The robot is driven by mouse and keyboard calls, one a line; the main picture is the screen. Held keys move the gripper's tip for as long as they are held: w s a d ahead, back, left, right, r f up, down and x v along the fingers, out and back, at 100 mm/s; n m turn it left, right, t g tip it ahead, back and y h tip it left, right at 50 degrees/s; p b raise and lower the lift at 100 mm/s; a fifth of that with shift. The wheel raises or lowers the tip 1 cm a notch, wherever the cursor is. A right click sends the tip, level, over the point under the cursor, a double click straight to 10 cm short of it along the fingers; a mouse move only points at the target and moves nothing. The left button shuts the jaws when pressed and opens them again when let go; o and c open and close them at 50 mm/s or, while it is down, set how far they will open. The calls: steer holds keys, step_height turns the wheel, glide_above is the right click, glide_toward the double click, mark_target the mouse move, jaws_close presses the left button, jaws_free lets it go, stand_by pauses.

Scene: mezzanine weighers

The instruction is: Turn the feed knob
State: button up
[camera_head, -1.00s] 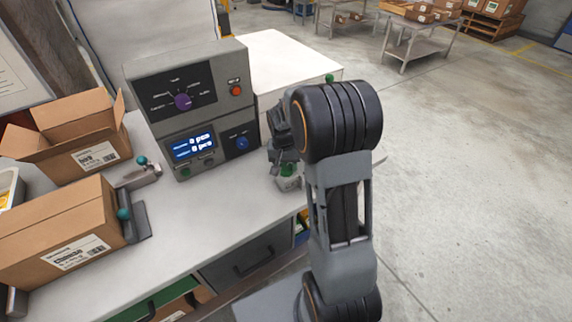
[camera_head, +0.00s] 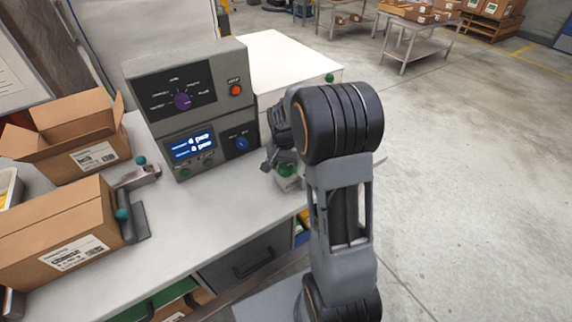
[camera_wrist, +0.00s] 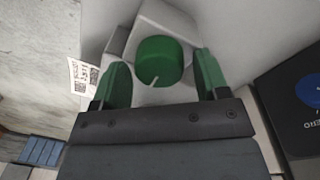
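A round green knob (camera_wrist: 160,60) with a white pointer line sits on a pale block between my gripper's fingers in the wrist view. I read no label naming it as the feed knob. My gripper (camera_wrist: 163,80) is open, with one green-padded finger on each side of the knob and a small gap at each side. The pointer line slants toward the lower left. In the head view the green knob (camera_head: 287,169) is on a small block at the bench's right side, with my gripper (camera_head: 272,160) close by and partly hidden by my arm.
A grey control box (camera_head: 213,122) beside it carries a purple knob (camera_head: 182,101), a red button (camera_head: 235,90), a lit display (camera_head: 193,145) and a blue knob (camera_head: 241,143). Cardboard boxes (camera_head: 60,255) stand on the left. A white cabinet (camera_head: 285,60) is behind.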

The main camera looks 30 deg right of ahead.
mark_target(283, 165)
steer(key=shift+o, duration=0.4)
steer(key=shift+r, duration=0.1)
step_height(283, 165, up, 14)
steer(key=shift+w+a+f, duration=0.2)
steer(key=shift+w+a, duration=0.05)
steer(key=shift+a, duration=0.05)
stand_by(0.5)
